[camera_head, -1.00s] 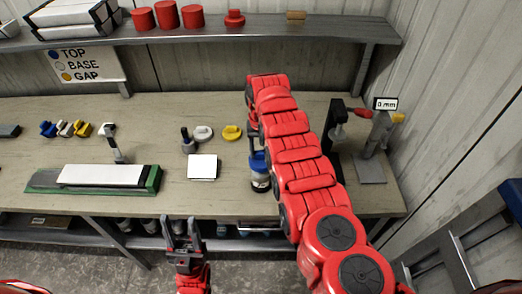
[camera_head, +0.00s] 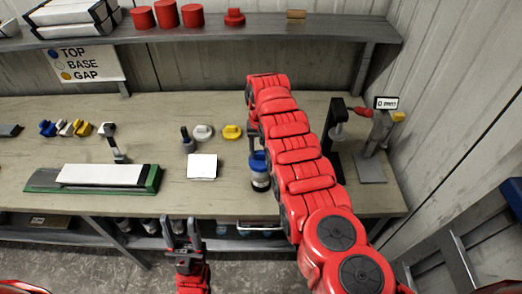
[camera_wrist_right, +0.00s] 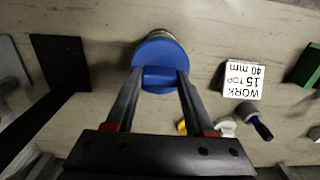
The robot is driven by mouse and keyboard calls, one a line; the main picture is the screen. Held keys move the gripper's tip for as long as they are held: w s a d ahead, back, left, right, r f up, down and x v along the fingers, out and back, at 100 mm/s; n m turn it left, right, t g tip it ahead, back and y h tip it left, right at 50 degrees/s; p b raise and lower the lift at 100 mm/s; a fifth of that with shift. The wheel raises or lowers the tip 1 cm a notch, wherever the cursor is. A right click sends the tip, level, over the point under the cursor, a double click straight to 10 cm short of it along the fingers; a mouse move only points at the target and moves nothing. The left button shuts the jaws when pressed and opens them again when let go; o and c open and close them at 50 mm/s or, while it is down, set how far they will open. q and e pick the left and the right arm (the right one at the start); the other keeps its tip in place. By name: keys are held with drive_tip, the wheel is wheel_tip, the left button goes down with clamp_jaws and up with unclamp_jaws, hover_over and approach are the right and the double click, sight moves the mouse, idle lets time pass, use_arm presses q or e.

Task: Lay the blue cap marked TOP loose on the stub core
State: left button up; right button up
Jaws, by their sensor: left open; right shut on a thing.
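The blue cap (camera_head: 258,162) sits at the top of a short pale cylinder (camera_head: 260,182), the stub core, near the table's front edge. In the right wrist view the cap (camera_wrist_right: 160,52) hides nearly all of the core; only a bit of its rim shows behind. I cannot tell whether the cap is fully seated. My right gripper (camera_wrist_right: 158,78) is shut on the raised bar of the cap; in the head view my right arm partly covers it. My left gripper (camera_head: 183,232) is open and empty, in front of the table's front edge.
A white card (camera_head: 202,167), reading WORK 15 TOP 40 mm in the wrist view, lies left of the core. A white cap (camera_head: 203,132) and a yellow cap (camera_head: 232,132) lie behind. A green tray (camera_head: 152,180) is at left, a gauge stand (camera_head: 370,165) at right.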

drive_tip(key=shift+f+b, duration=0.4)
idle(0.3)
drive_tip(key=o, duration=1.6)
drive_tip(key=shift+r+p, duration=0.65)
drive_tip(key=shift+r, duration=2.85)
